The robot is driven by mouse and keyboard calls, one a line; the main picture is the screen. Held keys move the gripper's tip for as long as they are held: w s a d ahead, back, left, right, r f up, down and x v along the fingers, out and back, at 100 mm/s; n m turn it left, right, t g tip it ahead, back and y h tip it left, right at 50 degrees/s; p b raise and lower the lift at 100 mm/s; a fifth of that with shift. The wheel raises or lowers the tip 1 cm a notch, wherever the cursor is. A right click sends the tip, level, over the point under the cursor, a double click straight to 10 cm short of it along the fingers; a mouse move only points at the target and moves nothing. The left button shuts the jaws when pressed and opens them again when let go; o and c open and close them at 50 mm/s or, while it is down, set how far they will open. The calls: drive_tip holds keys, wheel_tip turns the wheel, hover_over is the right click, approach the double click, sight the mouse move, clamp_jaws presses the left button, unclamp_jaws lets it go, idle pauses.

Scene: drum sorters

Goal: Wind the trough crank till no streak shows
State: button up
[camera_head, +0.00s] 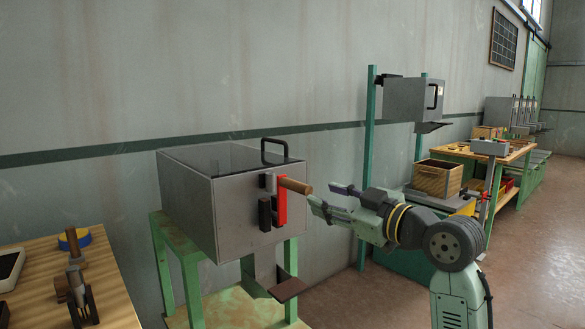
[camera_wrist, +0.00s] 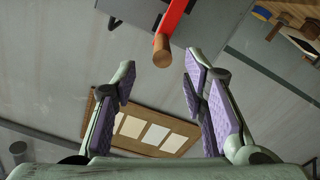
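The trough is a grey metal box (camera_head: 208,205) with a dark glass top on a green stand. Its crank has a red arm (camera_head: 282,203) on the front face and a wooden handle (camera_head: 297,186) that points out toward my gripper. My gripper (camera_head: 318,197) is just right of the handle, its fingers apart. In the wrist view the red arm (camera_wrist: 173,15) and the round end of the handle (camera_wrist: 162,53) show ahead, a little beyond the open, empty fingers (camera_wrist: 157,82). I cannot make out any streak through the dark glass.
A green post (camera_head: 368,170), a grey cabinet (camera_head: 412,100) and a wooden crate (camera_head: 436,178) stand behind my arm. The floor at the right (camera_head: 530,240) is clear.

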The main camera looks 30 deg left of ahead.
sight(292, 184)
drive_tip(key=m, duration=0.2)
drive_tip(key=m+p, duration=0.1)
drive_tip(key=m, duration=0.3)
drive_tip(key=shift+a+r+p, duration=0.2)
drive_tip(key=shift+a+p, duration=0.1)
drive_tip(key=shift+p, duration=0.1)
drive_tip(key=shift+a+f+m, duration=0.1)
drive_tip(key=shift+a+m, duration=0.1)
drive_tip(key=shift+m, duration=0.4)
drive_tip(key=p+x, duration=0.2)
drive_tip(key=x, duration=0.8)
drive_tip(key=shift+w+a+p, duration=0.1)
drive_tip(key=shift+a+p, duration=0.15)
drive_tip(key=shift+p, duration=0.05)
drive_tip(key=shift+c, duration=0.5)
clamp_jaws()
